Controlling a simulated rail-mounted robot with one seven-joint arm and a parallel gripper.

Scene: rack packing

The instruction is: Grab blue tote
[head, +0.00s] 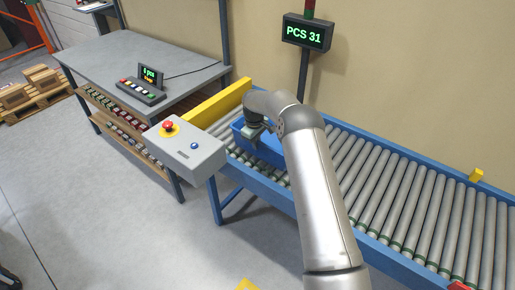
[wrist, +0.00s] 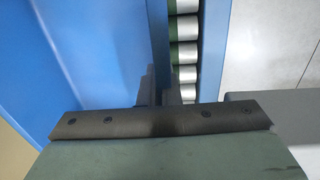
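The blue tote (head: 265,149) stands on the roller conveyor, near its left end by the yellow stop bar. My arm hides part of it in the head view. In the wrist view the tote (wrist: 90,60) fills the left side. My gripper (wrist: 160,92) is at the tote's side wall, one dark finger inside and one outside over the rollers. The gap between the fingers is narrow, and the wall appears pinched in it. In the head view my gripper (head: 254,132) is at the tote's rim, small and partly hidden.
The roller conveyor (head: 385,190) is clear to the right. A yellow stop bar (head: 222,110) crosses its left end. A grey control box (head: 186,148) with a red button stands at the front edge. A grey workbench (head: 140,60) is at the left. A "PCS 31" display (head: 306,33) stands behind.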

